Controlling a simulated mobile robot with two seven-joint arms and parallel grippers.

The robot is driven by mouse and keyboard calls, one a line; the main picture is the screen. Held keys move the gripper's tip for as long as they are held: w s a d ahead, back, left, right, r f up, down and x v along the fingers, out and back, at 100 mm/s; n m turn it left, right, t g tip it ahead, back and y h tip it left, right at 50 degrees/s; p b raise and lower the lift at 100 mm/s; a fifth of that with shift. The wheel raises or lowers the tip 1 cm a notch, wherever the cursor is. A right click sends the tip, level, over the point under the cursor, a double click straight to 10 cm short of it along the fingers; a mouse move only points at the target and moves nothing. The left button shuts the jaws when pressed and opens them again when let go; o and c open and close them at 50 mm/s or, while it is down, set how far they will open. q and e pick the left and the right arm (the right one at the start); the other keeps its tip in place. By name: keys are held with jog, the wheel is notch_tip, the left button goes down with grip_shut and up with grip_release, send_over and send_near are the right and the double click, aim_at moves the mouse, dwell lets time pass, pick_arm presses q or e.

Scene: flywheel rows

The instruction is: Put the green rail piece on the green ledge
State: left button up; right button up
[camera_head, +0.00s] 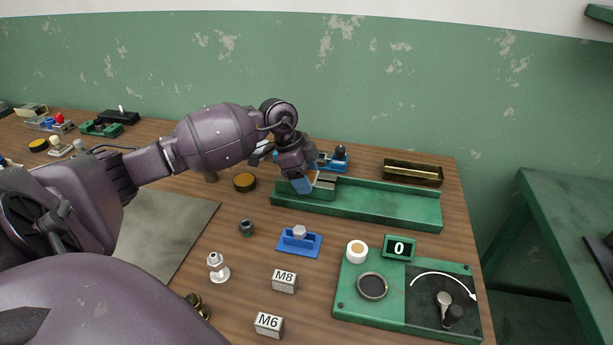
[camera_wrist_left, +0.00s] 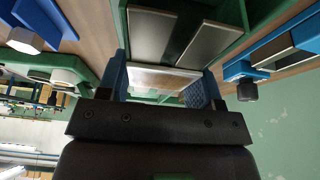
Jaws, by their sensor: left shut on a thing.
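The green ledge (camera_head: 390,207) is a long, low green tray across the back right of the table. My left gripper (camera_head: 306,184) is at its left end, pointing down, with blue fingertips. In the left wrist view the gripper (camera_wrist_left: 166,88) is shut on a pale-topped piece (camera_wrist_left: 165,78), which I take as the green rail piece; its sides are mostly hidden. Beyond the fingers, two grey metal strips (camera_wrist_left: 152,36) lie in a green channel. A grey-topped part (camera_head: 326,181) shows right beside the fingers in the head view. I cannot tell whether the held piece touches the ledge. My right gripper is not in view.
A blue fixture (camera_head: 335,161) stands just behind the ledge, and a brass tray (camera_head: 413,173) behind its right part. In front are a blue holder (camera_head: 299,241), a green panel with a dial (camera_head: 405,297) and M8 (camera_head: 284,281) and M6 blocks. The ledge's right part is empty.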

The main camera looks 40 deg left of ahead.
pick_arm(q)
jog(key=o, duration=1)
jog(key=shift+f, duration=0.1)
jog(key=shift+c, duration=0.2)
jog(key=p+v, duration=0.1)
jog(key=v, duration=1.1)
jog(key=shift+p, duration=0.4)
jog(key=shift+d, duration=0.15)
